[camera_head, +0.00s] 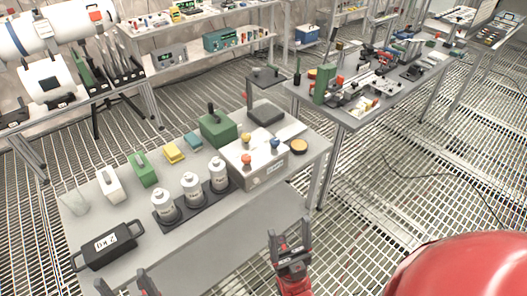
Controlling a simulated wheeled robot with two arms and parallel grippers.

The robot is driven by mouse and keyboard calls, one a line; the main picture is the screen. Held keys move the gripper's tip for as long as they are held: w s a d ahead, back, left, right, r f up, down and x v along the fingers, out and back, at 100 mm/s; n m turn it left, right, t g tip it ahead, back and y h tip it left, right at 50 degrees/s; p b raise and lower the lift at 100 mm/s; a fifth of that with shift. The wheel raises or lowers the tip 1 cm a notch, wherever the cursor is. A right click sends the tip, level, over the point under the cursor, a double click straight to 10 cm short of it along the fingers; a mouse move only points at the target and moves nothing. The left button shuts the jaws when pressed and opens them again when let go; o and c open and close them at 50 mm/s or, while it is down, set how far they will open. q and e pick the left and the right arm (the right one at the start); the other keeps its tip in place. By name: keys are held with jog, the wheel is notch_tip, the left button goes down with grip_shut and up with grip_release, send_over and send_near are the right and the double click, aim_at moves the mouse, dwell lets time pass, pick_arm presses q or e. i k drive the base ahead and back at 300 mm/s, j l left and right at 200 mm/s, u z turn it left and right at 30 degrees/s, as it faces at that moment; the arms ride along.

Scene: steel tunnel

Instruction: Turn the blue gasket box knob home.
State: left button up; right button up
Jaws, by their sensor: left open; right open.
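A light grey box (262,174) with several coloured knobs sits near the right end of the grey table. Its blue knob (275,143) stands on the top at the right. An orange knob (246,159) and a yellow knob (246,138) stand on it too. The blue knob's exact turn is too small to tell. My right gripper (290,236) is open and empty, in front of the table and nearer me than the box. My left gripper (127,284) is open at the bottom edge, partly cut off, in front of the table. Neither touches the box.
Several white bottles (192,187) stand in a dark tray left of the box. A green box (218,128) and a dark scale-like stand (266,112) are behind it. A black 2 kg weight (107,246) lies front left. A red rounded shape (465,270) fills the lower right.

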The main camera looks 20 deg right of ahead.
aim_at(274, 143)
jog(key=i+l, duration=0.15)
jog(key=l, duration=0.2)
jog(key=i+l, duration=0.1)
jog(key=l, duration=0.3)
jog(key=i+l, duration=0.15)
jog(key=l, duration=0.2)
jog(key=i+l, duration=0.15)
jog(key=l, duration=0.2)
jog(key=u, duration=0.05)
